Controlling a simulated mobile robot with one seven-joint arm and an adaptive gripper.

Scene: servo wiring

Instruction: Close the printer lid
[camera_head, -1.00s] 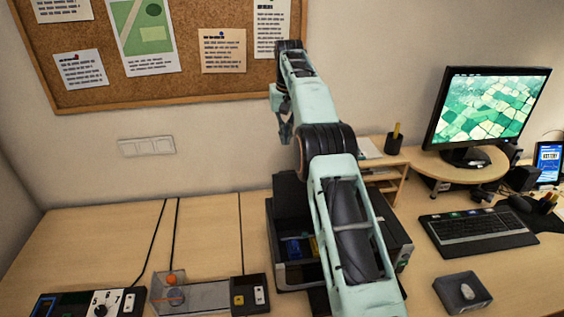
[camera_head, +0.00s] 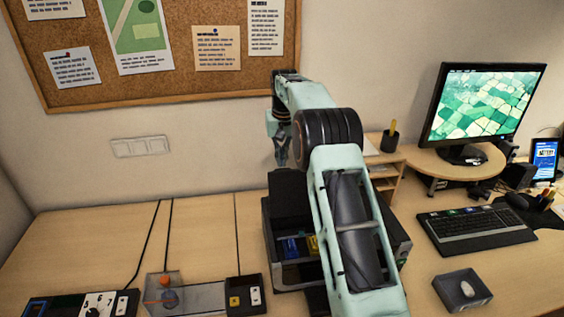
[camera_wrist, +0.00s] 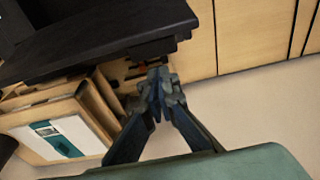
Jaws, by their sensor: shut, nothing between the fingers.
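The printer (camera_head: 290,273) is a dark box on the desk, partly hidden behind my arm. Its black lid (camera_head: 290,198) stands raised at the back, and blue and yellow parts show inside the open body. My gripper (camera_head: 281,160) points down just above and behind the lid's top edge, near the wall; contact cannot be told in the head view. In the wrist view my gripper (camera_wrist: 158,85) has its fingers together with nothing between them. There a dark panel edge, probably the lid (camera_wrist: 110,35), lies just beyond and left of the fingertips.
A wooden shelf (camera_head: 385,172) with papers and a pen cup (camera_head: 390,141) stands right of the printer. A monitor (camera_head: 482,110), keyboard (camera_head: 477,229) and mouse tray (camera_head: 463,290) are further right.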

